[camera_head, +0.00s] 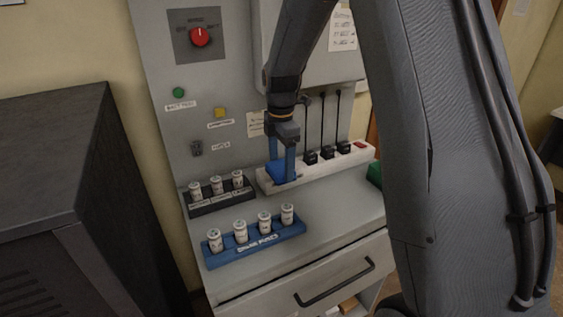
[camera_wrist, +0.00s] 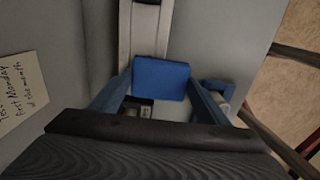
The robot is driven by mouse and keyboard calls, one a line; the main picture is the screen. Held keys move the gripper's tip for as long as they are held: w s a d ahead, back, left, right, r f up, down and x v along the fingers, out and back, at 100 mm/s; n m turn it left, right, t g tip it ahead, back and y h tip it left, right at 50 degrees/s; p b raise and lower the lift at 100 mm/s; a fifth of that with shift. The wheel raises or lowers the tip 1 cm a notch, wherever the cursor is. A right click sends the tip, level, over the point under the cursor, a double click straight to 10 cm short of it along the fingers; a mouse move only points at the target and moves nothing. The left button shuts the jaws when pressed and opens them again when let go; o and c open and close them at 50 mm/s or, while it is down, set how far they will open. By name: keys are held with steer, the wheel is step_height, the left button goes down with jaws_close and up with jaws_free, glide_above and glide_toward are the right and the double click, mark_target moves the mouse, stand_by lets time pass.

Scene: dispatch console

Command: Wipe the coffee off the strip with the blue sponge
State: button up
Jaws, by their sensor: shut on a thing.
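My gripper (camera_head: 281,170) is shut on the blue sponge (camera_head: 274,173), with one blue finger on each side of it. The sponge is at the left end of the white power strip (camera_head: 316,165) and appears to touch its top; the exact contact is hard to see. In the wrist view the sponge (camera_wrist: 161,78) sits between the fingers, across the pale strip (camera_wrist: 146,30). Black plugs (camera_head: 327,153) and a red switch (camera_head: 360,145) are on the strip's right part. I cannot make out any coffee; the sponge and fingers may cover it.
A blue rack (camera_head: 256,248) with several white vials stands in front. A black rack (camera_head: 219,202) with 3 vials stands at the left. Cords rise from the plugs to the panel behind. A green object (camera_head: 375,174) is right of the strip. The counter's front right is clear.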

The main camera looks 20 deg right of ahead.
steer(key=shift+f, duration=0.45)
